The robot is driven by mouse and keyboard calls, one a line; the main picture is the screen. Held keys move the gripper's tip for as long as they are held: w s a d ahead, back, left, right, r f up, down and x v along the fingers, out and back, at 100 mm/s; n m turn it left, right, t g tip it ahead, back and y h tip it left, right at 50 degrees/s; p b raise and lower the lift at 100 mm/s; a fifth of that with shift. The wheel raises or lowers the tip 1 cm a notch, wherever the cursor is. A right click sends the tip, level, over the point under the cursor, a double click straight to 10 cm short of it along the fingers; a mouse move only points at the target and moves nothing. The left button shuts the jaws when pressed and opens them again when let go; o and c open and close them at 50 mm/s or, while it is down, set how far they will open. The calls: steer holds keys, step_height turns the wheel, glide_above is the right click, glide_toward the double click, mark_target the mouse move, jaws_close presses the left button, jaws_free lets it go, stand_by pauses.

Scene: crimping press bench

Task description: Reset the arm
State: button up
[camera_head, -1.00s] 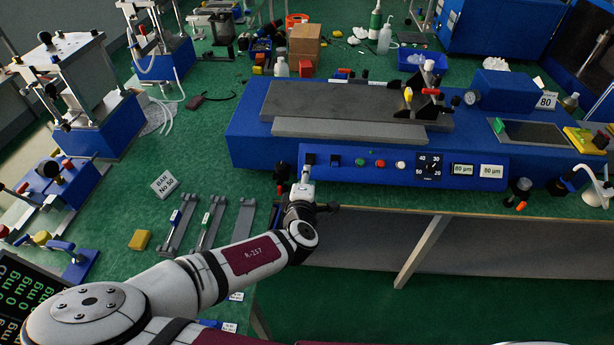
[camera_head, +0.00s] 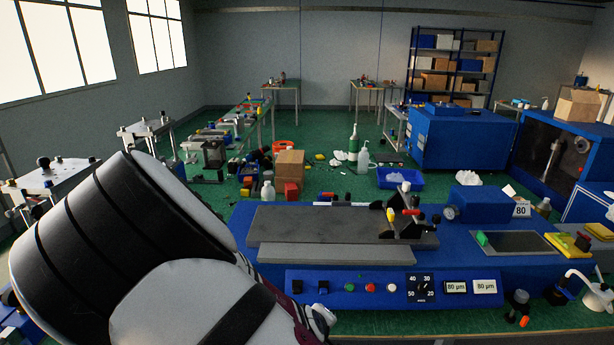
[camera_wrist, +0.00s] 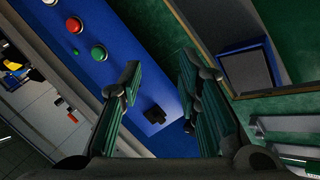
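My arm fills the lower left of the head view as large white and black links. My gripper is mostly hidden behind them there. In the wrist view my gripper (camera_wrist: 158,80) is open, its two dark green fingers apart with nothing held between them. Past the fingers lies the blue front panel (camera_wrist: 135,45) of the machine, with a black switch (camera_wrist: 154,115) seen in the gap. A red button (camera_wrist: 74,25) and a green button (camera_wrist: 98,52) are up and left of the fingers. I cannot tell whether the fingers touch the panel.
The blue machine (camera_head: 560,262) with its grey plate (camera_head: 310,224) stands in front of me. Behind it on the green surface are a cardboard box (camera_head: 288,170), a blue bin (camera_head: 400,178) and bottles. A large blue cabinet (camera_head: 455,140) stands at the back right.

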steer(key=s+d+r+m+g+y, duration=0.1)
steer(key=s+d+r+m+y, duration=0.15)
steer(key=r, duration=0.45)
steer(key=s+d+r+m+g+y, duration=0.1)
steer(key=s+r+m, duration=0.15)
steer(key=r, duration=0.55)
steer(key=s+d+r+m+g+y, duration=0.1)
steer(key=s+d+r+y, duration=0.15)
steer(key=r, duration=0.45)
steer(key=s+d+r+m+h, duration=0.1)
steer(key=s+d+r, duration=0.3)
steer(key=s+r, duration=0.2)
steer(key=s+d+r+m+t+h, duration=0.1)
steer(key=s+d+r+h, duration=0.1)
steer(key=s+d+r, duration=0.3)
steer(key=s+r, duration=0.1)
steer(key=s, duration=0.3)
steer(key=shift+s+r+m, duration=0.15)
steer(key=shift+r+m, duration=0.05)
steer(key=shift+m, duration=0.2)
